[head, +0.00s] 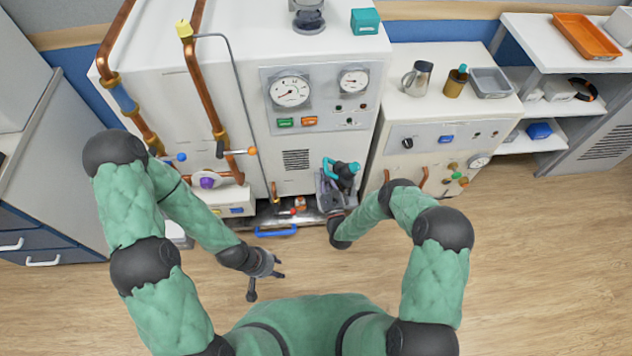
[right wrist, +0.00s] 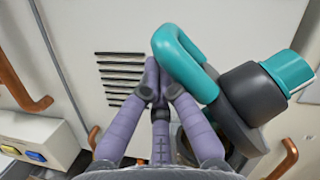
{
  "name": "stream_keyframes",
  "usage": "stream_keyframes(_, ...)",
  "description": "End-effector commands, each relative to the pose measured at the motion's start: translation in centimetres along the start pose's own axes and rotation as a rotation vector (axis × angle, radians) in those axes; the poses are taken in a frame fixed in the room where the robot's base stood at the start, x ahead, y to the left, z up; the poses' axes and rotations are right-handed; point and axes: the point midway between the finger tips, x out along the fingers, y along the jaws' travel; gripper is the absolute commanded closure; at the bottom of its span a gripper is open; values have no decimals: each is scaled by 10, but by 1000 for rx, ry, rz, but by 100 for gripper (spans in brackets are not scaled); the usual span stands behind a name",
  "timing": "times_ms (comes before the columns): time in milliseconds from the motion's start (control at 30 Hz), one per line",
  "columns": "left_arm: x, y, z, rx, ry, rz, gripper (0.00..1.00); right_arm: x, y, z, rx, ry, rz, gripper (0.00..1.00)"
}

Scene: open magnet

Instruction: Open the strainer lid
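The strainer is a dark grey body with a teal handle (head: 328,168), low at the front of the white machine. In the right wrist view its teal handle loop (right wrist: 183,62) stands beside a dark grey cylinder with a teal end (right wrist: 288,72). My right gripper (head: 331,190) is at the strainer, just below the handle. Its purple-grey fingers (right wrist: 157,85) are drawn together, and the loop partly covers their tips. I cannot tell whether they touch the handle. My left gripper (head: 268,279) is open and empty over the floor, away from the strainer.
The white machine (head: 300,160) carries gauges and copper pipes. A blue handle (head: 276,231) lies low at its front, left of the strainer. A cabinet at right holds a metal jug (head: 418,78) and a grey tray (head: 490,83). The wooden floor (head: 540,260) is clear.

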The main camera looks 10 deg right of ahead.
Motion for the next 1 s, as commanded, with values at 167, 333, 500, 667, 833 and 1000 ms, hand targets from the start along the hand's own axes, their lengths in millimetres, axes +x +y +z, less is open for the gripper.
stream_keyframes(167, -6, 2, 0, 1, 1, 0, 60, 3, -25, 8, -1, 0, -3, 100)
stream_keyframes(333, -8, 3, 0, 1, 0, 0, 60, 4, -46, 12, -2, 0, -3, 100)
stream_keyframes(500, -8, 3, 0, 0, 0, 0, 60, 4, -66, 13, 29, 0, -11, 100)
stream_keyframes(667, -6, 2, 0, 0, 0, 0, 60, 3, -84, 10, 175, 0, -52, 100)
stream_keyframes(833, -3, 1, 0, 0, 0, 0, 60, 2, -102, 6, 308, 0, -89, 100)
stream_keyframes(1000, -1, 0, 0, 0, 0, 0, 60, 0, -115, 1, 413, 0, -118, 100)
